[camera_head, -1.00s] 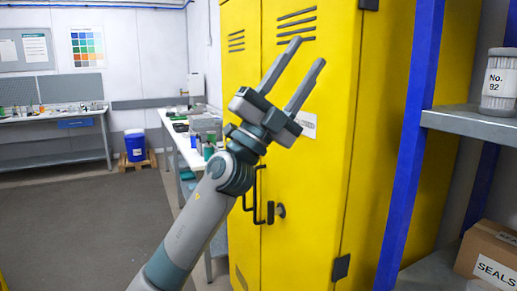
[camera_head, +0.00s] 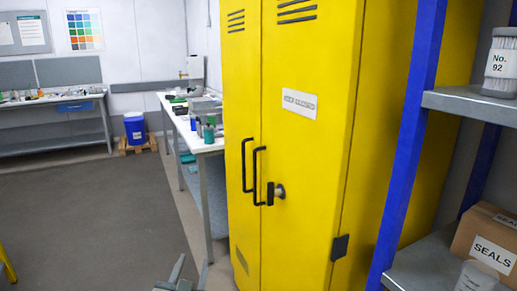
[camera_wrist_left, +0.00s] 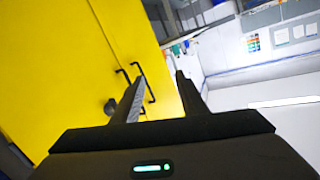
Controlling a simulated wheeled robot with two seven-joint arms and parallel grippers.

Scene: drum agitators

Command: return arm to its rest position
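My left gripper (camera_head: 188,271) shows only as grey finger parts at the bottom edge of the head view, low and left of the yellow cabinet (camera_head: 290,200). The rest of the left arm is below the picture. In the left wrist view, the two fingers of the left gripper (camera_wrist_left: 159,88) stand apart with nothing between them, so it is open and empty. The cabinet (camera_wrist_left: 50,60) and its black handles lie beyond the fingers there. My right gripper is in neither view.
The cabinet's doors are shut, with black handles (camera_head: 257,175) and a white label (camera_head: 299,102). A blue-posted shelf with a SEALS box (camera_head: 487,243) stands at right. A white bench (camera_head: 192,133) stands left of the cabinet. The grey floor (camera_head: 85,220) at left is mostly clear.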

